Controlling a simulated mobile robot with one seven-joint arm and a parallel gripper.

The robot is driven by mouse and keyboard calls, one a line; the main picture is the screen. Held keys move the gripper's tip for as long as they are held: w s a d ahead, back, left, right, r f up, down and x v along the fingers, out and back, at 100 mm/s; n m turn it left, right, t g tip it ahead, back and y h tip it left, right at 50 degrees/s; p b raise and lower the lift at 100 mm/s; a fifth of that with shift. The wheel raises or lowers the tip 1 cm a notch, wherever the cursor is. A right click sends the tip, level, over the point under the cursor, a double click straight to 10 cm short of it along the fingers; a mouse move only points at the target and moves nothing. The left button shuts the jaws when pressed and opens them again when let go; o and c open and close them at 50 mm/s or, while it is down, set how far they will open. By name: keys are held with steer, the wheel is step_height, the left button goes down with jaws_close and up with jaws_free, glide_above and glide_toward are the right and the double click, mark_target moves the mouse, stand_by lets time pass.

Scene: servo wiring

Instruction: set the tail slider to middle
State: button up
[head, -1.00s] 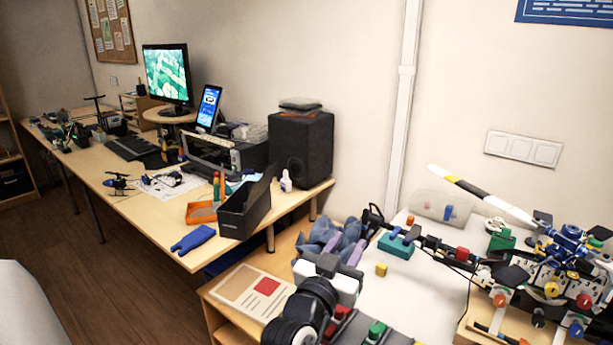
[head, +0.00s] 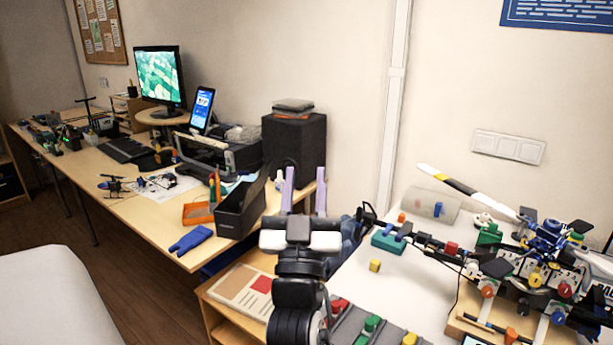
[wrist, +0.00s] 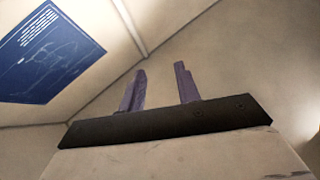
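My gripper (head: 305,178) points upward with its two lilac fingers apart and nothing between them. The fingers also show spread and empty in the wrist view (wrist: 160,72), against the bare wall. A grey slider panel (head: 392,332) lies at the bottom of the head view, below and to the right of my gripper. It carries a red knob (head: 338,306), a green knob (head: 372,322) and a yellow knob (head: 409,339). I cannot tell which is the tail slider. My arm stands close to the panel's left end, and the bottom frame edge cuts the panel off.
A model helicopter (head: 540,262) stands at the right, its tail reaching left to a teal block (head: 388,240). A small yellow cube (head: 375,265) lies on the white surface. A booklet (head: 245,290) lies left of my arm. A black open box (head: 240,212) stands on the desk behind.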

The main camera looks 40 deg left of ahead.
steer(key=shift+s+d+r+n+g+y, duration=0.15)
steer(key=shift+s+r+n+y, duration=0.15)
steer(key=shift+s+r+y, duration=0.25)
steer(key=shift+s+d+r+n+g+y, duration=0.15)
steer(key=shift+s+r+n+y, duration=0.15)
steer(key=shift+s+r+y, duration=0.25)
steer(key=shift+w, duration=0.1)
